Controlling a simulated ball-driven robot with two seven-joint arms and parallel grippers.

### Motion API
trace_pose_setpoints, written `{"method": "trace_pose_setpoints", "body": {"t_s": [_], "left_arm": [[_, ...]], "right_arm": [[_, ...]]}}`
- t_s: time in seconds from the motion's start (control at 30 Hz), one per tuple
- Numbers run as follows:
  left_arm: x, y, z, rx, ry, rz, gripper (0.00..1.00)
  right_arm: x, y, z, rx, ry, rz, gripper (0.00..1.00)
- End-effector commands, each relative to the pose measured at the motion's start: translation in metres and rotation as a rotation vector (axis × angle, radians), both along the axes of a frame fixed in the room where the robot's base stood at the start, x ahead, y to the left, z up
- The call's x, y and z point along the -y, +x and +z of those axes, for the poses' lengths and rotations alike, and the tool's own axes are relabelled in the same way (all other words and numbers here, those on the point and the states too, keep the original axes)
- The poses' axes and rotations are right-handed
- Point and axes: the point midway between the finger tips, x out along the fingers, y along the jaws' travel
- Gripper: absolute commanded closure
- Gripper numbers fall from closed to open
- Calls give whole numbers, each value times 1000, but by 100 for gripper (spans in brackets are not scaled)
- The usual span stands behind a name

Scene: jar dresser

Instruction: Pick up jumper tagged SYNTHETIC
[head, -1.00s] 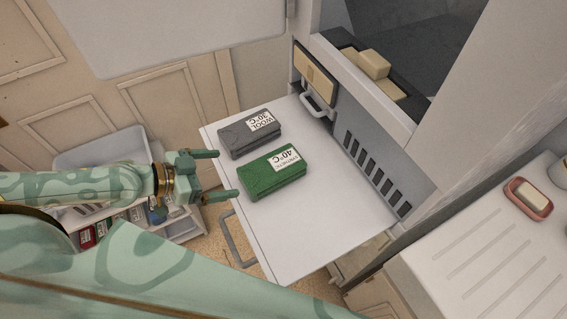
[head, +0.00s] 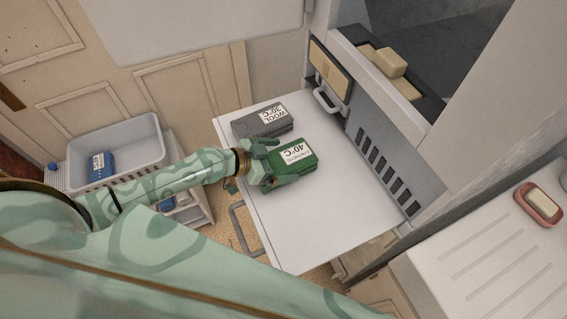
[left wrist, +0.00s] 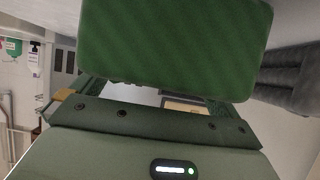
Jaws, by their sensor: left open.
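The green folded jumper (head: 308,164), with a white tag reading SYNTHETIC 40°C, lies on the white pull-out shelf (head: 305,235). My left gripper (head: 278,163) is open at its left end, with one finger near its far side and the other near its front side. I cannot tell whether the fingers touch it. In the left wrist view the green jumper (left wrist: 175,40) fills the top middle, close in front of the gripper. The grey folded jumper (head: 262,122), tagged WOOL 30°C, lies just behind the green one; a grey shape shows at right in the wrist view (left wrist: 290,80). My right gripper is not in view.
A grey basket (head: 135,150) with a blue folded item (head: 101,165) stands at left. A cabinet with a handle (head: 328,101) and vent slots borders the shelf's right side. A soap dish (head: 540,204) sits on the ridged counter at right. The shelf's front is clear.

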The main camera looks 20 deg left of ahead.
Motion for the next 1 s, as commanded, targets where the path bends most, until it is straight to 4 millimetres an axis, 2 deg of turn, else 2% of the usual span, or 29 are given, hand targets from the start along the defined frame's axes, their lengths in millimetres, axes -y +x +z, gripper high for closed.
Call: {"method": "trace_pose_setpoints", "body": {"t_s": [0.1,0.33,0.37,0.4,0.5,0.83,1.0], "left_arm": [[7,8,-6,-1,1,0,0],[8,9,-7,-1,2,-1,0],[8,9,-7,-1,2,0,6],[8,9,-7,-1,2,0,17],[8,9,-7,-1,2,0,40],[8,9,-3,1,1,-1,40],[8,9,17,4,2,-2,40]], "right_arm": [[0,0,-1,0,0,0,64],[-1,0,-1,1,1,1,64],[-1,0,-1,1,1,1,64],[-1,0,-1,1,1,1,64],[-1,0,-1,1,1,2,64],[-3,0,1,1,3,2,64],[-3,2,10,4,4,2,64]]}}
